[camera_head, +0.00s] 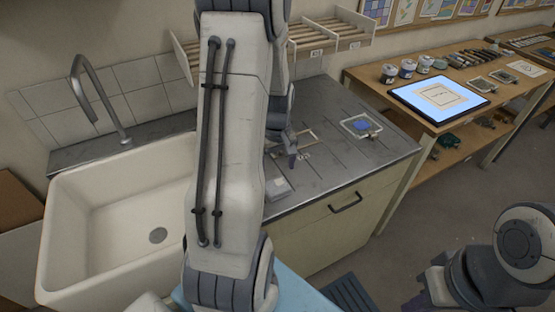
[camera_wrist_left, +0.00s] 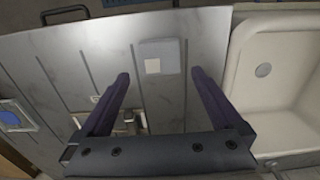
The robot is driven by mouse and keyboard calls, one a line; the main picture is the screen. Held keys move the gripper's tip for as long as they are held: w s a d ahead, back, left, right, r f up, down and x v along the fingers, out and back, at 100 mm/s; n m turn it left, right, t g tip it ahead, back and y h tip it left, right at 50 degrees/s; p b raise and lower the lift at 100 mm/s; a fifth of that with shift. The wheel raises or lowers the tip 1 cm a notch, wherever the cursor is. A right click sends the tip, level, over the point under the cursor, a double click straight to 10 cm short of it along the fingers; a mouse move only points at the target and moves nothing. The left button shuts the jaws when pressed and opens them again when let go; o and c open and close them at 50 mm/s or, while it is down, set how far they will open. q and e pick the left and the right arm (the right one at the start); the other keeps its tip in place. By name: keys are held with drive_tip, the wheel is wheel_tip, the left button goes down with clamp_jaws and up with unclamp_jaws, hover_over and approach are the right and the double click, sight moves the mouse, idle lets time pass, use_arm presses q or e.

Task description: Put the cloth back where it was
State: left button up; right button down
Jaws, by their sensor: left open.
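A small flat grey square with a paler patch, which looks like the folded cloth (camera_wrist_left: 160,50), lies on the grey counter. In the head view the cloth (camera_head: 278,188) is near the counter's front edge, right of the sink, partly hidden by my left arm. My left gripper (camera_wrist_left: 160,75) is open and empty above the counter. In the wrist view its two fingers point toward the cloth, one to each side of it; the cloth is apart from them. In the head view the left gripper (camera_head: 291,155) is largely covered by my arm. My right gripper is not visible; only part of my right arm shows at the lower right.
The white sink (camera_head: 110,225) with its tap (camera_head: 95,95) is left of the counter (camera_head: 385,155). A small framed tray with a blue piece (camera_head: 361,126) lies at the counter's right. A slatted rack (camera_head: 325,38) hangs behind. A side table holds a lit panel (camera_head: 440,96) and jars.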

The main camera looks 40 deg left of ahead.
use_arm(q)
drive_tip(key=shift+d+r, duration=0.1)
drive_tip(key=shift+r, duration=2)
drive_tip(key=s+d+r+m, duration=0.1)
drive_tip(key=d+r+m, duration=0.3)
drive_tip(key=d, duration=0.6)
drive_tip(key=s+d+r+m, duration=0.1)
drive_tip(key=s+d+m, duration=0.1)
drive_tip(key=d+m, duration=0.6)
drive_tip(key=s+d+r+m+h, duration=0.1)
drive_tip(key=s+d+r+m, duration=0.1)
drive_tip(key=s+d+m, duration=0.7)
drive_tip(key=s+d, duration=0.3)
drive_tip(key=s, duration=0.1)
drive_tip(key=shift+s+d, duration=0.15)
drive_tip(key=shift+d, duration=0.25)
